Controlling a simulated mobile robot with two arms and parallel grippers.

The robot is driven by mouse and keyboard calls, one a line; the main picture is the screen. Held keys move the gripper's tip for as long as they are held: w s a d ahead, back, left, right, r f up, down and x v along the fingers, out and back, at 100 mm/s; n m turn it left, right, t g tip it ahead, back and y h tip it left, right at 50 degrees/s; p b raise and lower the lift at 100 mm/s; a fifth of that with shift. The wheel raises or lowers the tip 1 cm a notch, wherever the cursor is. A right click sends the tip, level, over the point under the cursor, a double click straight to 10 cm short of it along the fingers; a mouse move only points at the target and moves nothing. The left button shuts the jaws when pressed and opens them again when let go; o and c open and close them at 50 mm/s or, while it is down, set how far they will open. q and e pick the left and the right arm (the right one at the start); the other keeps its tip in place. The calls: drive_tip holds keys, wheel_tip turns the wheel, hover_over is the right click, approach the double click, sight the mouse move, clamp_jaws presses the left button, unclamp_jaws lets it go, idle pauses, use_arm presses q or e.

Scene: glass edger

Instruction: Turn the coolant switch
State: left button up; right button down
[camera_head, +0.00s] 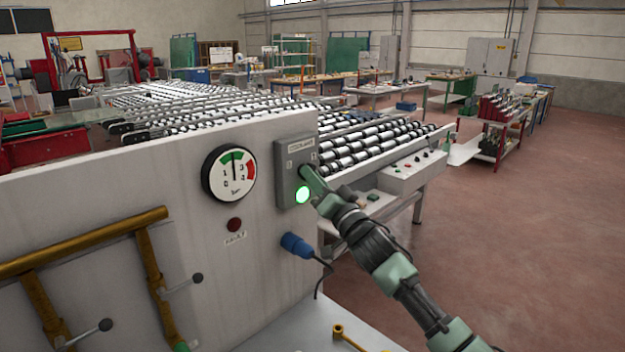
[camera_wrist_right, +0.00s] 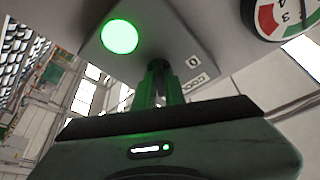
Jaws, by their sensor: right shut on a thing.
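The coolant switch box (camera_head: 284,178) is a grey box on the right end of the pale panel. A label plate sits at its top, and a round green lamp (camera_head: 302,195) glows on its lower part. My right gripper (camera_head: 308,174) reaches the box from the lower right and is shut on the switch knob, which its fingers mostly hide. In the right wrist view the fingers (camera_wrist_right: 161,84) meet the face of the box (camera_wrist_right: 165,38), beside a "0" mark and the lit green lamp (camera_wrist_right: 120,37). The knob's exact angle cannot be told. My left gripper is not in view.
A pressure gauge (camera_head: 229,173) and a dark red fault lamp (camera_head: 234,224) are left of the box. A blue plug (camera_head: 296,245) with a cable sits below it. Yellow pipes (camera_head: 85,243) with levers stick out at left. Open floor lies to the right.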

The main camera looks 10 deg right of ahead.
drive_tip(key=shift+w+d+n+g+y+b, duration=0.1)
drive_tip(key=shift+n+g+y+b, duration=0.75)
drive_tip(key=shift+n, duration=2.6)
drive_tip(key=shift+w+d+n+g+y+b, duration=0.1)
drive_tip(key=shift+n+g+y, duration=1.45)
drive_tip(key=shift+n, duration=1.95)
drive_tip(key=shift+d+n+g+y+b, duration=0.1)
drive_tip(key=shift+n+g+y+b, duration=0.4)
drive_tip(key=shift+n+y, duration=2.1)
drive_tip(key=shift+n+g+h, duration=0.3)
drive_tip(key=shift+n+h, duration=0.5)
drive_tip(key=shift+n, duration=0.25)
drive_tip(key=c, duration=1.5)
unclamp_jaws()
drive_tip(key=shift+d, duration=0.1)
